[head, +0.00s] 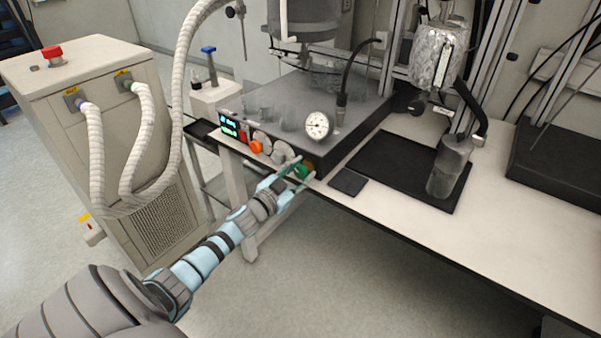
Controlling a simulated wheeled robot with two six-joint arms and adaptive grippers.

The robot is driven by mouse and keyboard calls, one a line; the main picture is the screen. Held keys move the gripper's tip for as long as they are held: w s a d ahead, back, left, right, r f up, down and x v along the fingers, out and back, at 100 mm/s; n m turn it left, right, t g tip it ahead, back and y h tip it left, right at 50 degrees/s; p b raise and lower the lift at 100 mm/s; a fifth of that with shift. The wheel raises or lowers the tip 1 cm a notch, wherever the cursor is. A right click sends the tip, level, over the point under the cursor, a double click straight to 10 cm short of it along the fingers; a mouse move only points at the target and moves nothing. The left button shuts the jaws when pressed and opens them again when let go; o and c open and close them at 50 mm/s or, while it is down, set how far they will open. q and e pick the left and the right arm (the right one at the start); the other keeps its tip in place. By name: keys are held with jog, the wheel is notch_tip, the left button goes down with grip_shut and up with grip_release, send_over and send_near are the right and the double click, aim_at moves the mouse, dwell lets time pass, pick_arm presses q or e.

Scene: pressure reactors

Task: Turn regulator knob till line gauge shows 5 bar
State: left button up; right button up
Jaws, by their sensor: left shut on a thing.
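The round white line gauge (319,125) stands at the front right of the grey reactor base, its dial facing me. Its needle and numbers are too small to read. A green knob (304,171) sits at the right end of the front panel, beneath the gauge. My left gripper (303,168) reaches in from the lower left and is shut on this knob, one finger on each side. The fingers partly cover the knob, and I cannot see how far it is turned. My right gripper is out of view.
The front panel also has a lit display (229,126), an orange knob (255,147) and pale round dials (281,152). A chiller (95,130) with ribbed hoses stands left. A black tray (385,165) and small dark pad (348,182) lie on the bench to the right.

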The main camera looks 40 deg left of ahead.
pick_arm(q)
jog(key=m, duration=0.3)
jog(key=shift+f+m+b, duration=0.1)
jog(key=shift+m+b, duration=0.2)
jog(key=shift+m, duration=0.1)
jog(key=m, duration=0.3)
jog(key=shift+m+b, duration=0.3)
jog(key=shift+b, duration=0.05)
jog(key=m, duration=0.3)
jog(key=shift+m+b, duration=0.3)
jog(key=shift+m, duration=1.6)
jog(key=o, duration=1.1)
jog(key=shift+a, duration=0.1)
jog(key=shift+o, duration=0.2)
